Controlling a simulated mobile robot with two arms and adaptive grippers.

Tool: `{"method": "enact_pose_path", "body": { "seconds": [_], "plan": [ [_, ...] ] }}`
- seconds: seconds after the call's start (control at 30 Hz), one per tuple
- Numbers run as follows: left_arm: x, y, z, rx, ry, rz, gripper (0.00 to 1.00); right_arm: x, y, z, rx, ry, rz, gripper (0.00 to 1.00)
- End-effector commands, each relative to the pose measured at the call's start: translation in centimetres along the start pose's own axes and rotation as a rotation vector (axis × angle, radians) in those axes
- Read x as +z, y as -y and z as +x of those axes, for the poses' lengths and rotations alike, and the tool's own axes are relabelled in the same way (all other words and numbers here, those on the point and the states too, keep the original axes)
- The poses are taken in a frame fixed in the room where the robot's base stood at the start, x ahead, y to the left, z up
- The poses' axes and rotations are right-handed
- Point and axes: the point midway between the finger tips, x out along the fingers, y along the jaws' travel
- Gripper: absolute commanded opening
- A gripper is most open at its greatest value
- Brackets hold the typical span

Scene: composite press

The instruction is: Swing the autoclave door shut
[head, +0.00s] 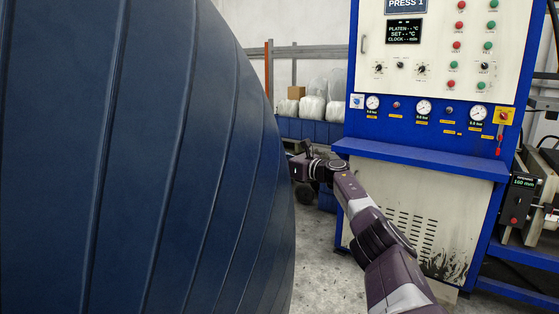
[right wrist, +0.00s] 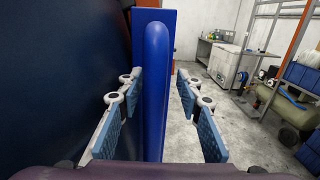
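A large dark blue, ribbed, curved body (head: 140,160), which looks like the autoclave door's domed face, fills the left half of the head view. My right gripper (head: 297,166) is at its right edge, and its fingertips are partly hidden there. In the right wrist view my right gripper (right wrist: 158,110) is open. A bright blue upright bar with a rounded front (right wrist: 155,75) stands between its two blue-padded fingers, with gaps visible on both sides. A dark surface (right wrist: 65,80) lies left of the bar. My left gripper is not in view.
A blue and cream press cabinet (head: 420,215) with gauges and buttons stands right of my right arm. Behind are a rack with wrapped white bundles (head: 313,105) and blue bins (head: 310,130). The right wrist view shows open grey floor (right wrist: 240,125) and a compressor tank (right wrist: 287,110).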

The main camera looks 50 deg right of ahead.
Motion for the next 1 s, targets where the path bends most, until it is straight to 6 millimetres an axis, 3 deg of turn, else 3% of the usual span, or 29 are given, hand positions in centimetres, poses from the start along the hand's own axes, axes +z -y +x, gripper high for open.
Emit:
{"method": "enact_pose_path", "body": {
  "seconds": [1.0],
  "plan": [
    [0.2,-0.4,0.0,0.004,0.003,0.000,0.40,-0.4,0.3,-5.9,-0.004,-0.004,0.002,0.33]
  ]
}}
